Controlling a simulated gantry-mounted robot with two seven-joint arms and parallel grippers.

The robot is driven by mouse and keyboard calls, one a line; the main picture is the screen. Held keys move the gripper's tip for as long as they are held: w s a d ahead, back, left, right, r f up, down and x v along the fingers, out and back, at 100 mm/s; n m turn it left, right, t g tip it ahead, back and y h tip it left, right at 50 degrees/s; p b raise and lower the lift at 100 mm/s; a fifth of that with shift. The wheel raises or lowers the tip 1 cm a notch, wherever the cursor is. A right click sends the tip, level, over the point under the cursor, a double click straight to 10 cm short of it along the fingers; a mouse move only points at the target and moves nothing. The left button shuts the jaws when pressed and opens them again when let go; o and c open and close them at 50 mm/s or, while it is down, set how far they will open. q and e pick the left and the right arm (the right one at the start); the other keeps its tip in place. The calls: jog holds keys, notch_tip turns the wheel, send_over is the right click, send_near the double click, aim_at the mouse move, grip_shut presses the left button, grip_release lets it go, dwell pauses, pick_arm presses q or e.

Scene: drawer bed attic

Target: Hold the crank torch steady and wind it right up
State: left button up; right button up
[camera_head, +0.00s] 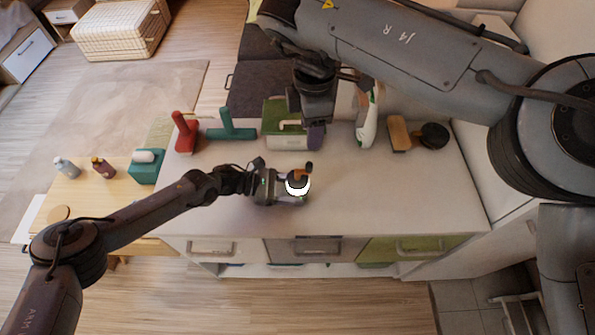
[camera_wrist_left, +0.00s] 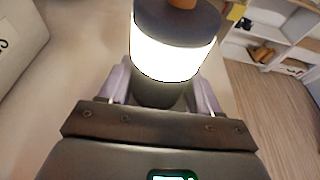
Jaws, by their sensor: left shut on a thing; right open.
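The crank torch (camera_head: 298,184) stands upright on the pale top of the drawer unit, near its front middle. It has a glowing white band, a dark cap and an orange-brown crank knob (camera_head: 308,167). My left gripper (camera_head: 285,190) is shut on the torch's lower body from the left. In the left wrist view, the pale purple fingers flank the torch (camera_wrist_left: 175,52) below its glowing band; the knob is cut off at the top edge. My right gripper (camera_head: 315,132) is open, behind and apart from the torch, in front of the green case; its fingertips are partly hidden.
Along the back stand a red tool (camera_head: 184,133), a teal tool (camera_head: 231,127), a green and white case (camera_head: 286,128), a white and green bottle (camera_head: 368,122), a brush (camera_head: 399,134) and a dark round thing (camera_head: 433,136). The top (camera_head: 400,195) right of the torch is clear.

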dwell(0.3)
pick_arm(q)
jog(key=o, duration=1.3)
jog(key=shift+c, duration=0.2)
jog(key=shift+a, duration=0.15)
